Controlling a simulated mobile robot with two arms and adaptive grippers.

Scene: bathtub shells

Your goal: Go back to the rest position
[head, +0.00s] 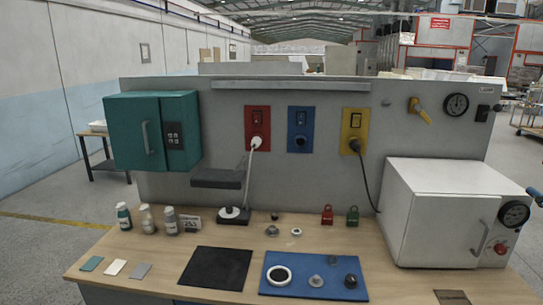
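Neither of my grippers shows in the head view. A small dark piece with blue on it (535,195) is cut off at the right edge; I cannot tell whether it is part of my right arm. The wooden workbench (220,239) is in front of me, with a grey back panel (390,97) standing along it. No gripper is over the bench or touching anything on it.
A teal cabinet (139,134) hangs at the panel's left. A white oven-like box (435,214) stands at the right. Bottles (148,220), a black mat (214,268) and a blue mat (338,265) with small parts lie on the bench. Floor is open at left.

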